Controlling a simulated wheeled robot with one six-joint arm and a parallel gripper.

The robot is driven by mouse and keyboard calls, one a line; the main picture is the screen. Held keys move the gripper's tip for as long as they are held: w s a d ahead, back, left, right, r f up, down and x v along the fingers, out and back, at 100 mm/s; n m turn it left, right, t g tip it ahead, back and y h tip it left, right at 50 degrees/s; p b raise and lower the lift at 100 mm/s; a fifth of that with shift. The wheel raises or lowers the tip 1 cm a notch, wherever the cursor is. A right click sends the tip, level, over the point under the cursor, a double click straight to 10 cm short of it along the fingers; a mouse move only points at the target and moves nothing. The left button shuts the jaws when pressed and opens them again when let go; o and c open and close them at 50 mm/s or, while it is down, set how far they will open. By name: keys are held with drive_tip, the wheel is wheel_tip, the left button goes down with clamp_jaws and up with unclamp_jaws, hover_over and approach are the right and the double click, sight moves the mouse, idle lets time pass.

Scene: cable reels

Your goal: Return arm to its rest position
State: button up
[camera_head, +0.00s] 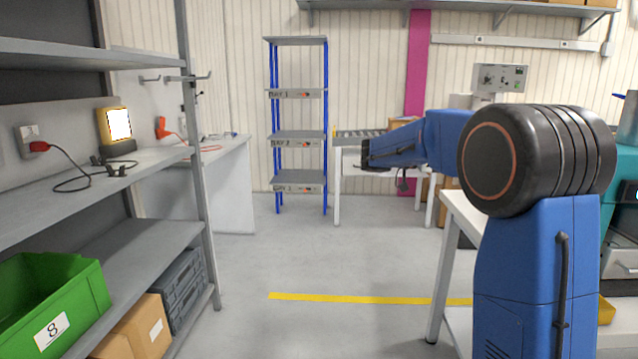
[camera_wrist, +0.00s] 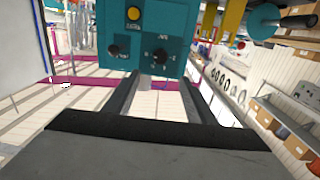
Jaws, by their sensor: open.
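My arm reaches from the right side of the head view, with its blue forearm pointing left. My gripper (camera_head: 366,155) is at the forearm's left end, in the air in front of a white table. In the wrist view, the two grey fingers of my gripper (camera_wrist: 160,92) are spread apart with nothing between them. Beyond them is a teal panel (camera_wrist: 152,33) with a yellow button and black knobs. The head view shows the fingers only small and dark.
Grey shelving with a green crate (camera_head: 98,275) lines the left. A blue-posted rack (camera_head: 297,90) stands at the back. A white table (camera_head: 455,215) is at the right, partly hidden by my arm. The middle floor (camera_head: 320,260) is clear, crossed by a yellow line.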

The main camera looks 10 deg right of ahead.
drive_tip(key=s+a+f+n+t+y, duration=0.2)
drive_tip(key=s+a+f+n+y, duration=0.15)
drive_tip(key=s+f+n, duration=0.4)
drive_tip(key=s+a+f+n+t+y, duration=0.25)
drive_tip(key=s+f+n+y, duration=0.2)
drive_tip(key=s, duration=0.65)
drive_tip(key=s+a+f+n+t+y, duration=0.5)
drive_tip(key=s+a+f+n+y, duration=0.4)
drive_tip(key=s+a+f, duration=0.7)
drive_tip(key=a, duration=0.2)
drive_tip(key=shift+a, duration=0.4)
drive_tip(key=shift+c, duration=0.5)
